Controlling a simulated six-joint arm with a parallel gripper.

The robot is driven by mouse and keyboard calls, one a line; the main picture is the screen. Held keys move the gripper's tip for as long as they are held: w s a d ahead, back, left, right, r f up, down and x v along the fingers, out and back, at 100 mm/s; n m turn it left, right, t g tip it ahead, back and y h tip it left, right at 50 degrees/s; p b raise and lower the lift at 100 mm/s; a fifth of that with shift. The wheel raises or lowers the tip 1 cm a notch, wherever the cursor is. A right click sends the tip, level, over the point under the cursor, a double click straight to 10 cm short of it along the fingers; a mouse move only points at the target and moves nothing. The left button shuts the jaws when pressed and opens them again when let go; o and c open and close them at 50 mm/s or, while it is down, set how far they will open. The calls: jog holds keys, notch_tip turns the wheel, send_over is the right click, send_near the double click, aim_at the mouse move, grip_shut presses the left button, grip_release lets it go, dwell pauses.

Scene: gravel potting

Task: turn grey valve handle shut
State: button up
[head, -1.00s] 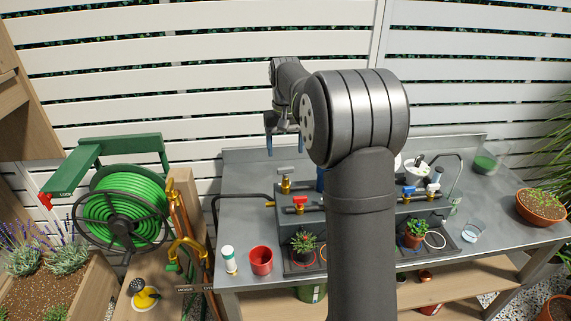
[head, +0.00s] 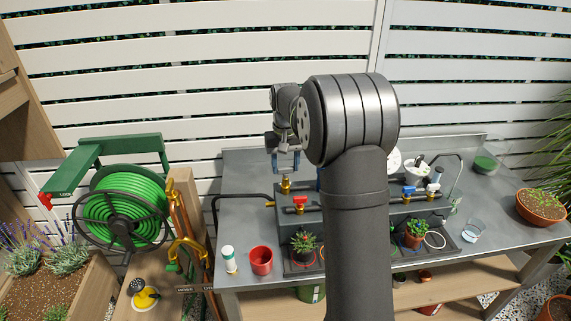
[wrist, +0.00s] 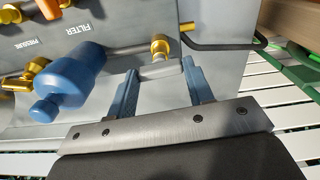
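The grey valve handle (wrist: 160,69) is a short bar on a brass valve stem (wrist: 160,47), seen in the wrist view. The brass valve also shows in the head view (head: 285,186), at the back left of the grey manifold box. My gripper (head: 285,170) points down right over it. In the wrist view its two blue fingers stand at either end of the handle, open around it. Any contact between fingers and handle is too small to tell. In the head view the gripper hides most of the handle.
A blue filter body (wrist: 75,75) stands close to the left finger. A red-handled valve (head: 300,203) sits in front on the box. A bent black pipe (wrist: 215,43) lies right in the wrist view. A red cup (head: 261,261) and white bottle (head: 229,259) stand at the bench's left front.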

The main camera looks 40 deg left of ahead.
aim_at(286, 168)
jog(key=shift+m, duration=0.6)
jog(key=o, duration=1)
jog(key=shift+r, duration=0.1)
notch_tip(286, 168, up, 17)
notch_tip(286, 168, down, 17)
jog(key=shift+f, duration=0.1)
dwell(0.7)
